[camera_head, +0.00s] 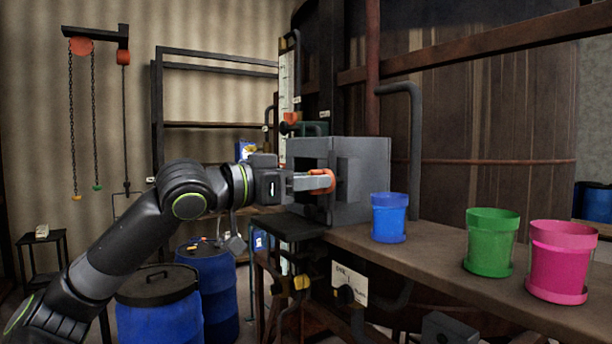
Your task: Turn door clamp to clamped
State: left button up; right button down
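A grey metal box (372,178) stands on the bench, with a darker upright plate on its near left side. The orange door clamp (330,181) shows at that side, partly hidden by my gripper. My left gripper (318,183) reaches in from the left, its pale fingers level and pointing right. The fingertips overlap the orange clamp in the picture and are at or touching it. Whether the fingers are closed on it is too small to tell. The clamp's exact turn is unclear behind the fingers. My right gripper is out of the picture.
On the bench (440,262), right of the box, stand a blue cup (388,220), a green cup (491,243) and a pink cup (559,262). Blue drums (160,318) stand below my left arm. A large brown vat (480,110) and pipes rise behind.

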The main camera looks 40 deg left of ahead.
pick_arm(q)
grip_shut()
jog(key=shift+n, duration=0.3)
jog(key=n+b, duration=0.2)
jog(key=n, duration=0.6)
jog(key=n+b, duration=0.2)
jog(key=n, duration=0.7)
jog(key=shift+a+f, duration=0.2)
jog(key=shift+n, duration=0.3)
dwell(0.4)
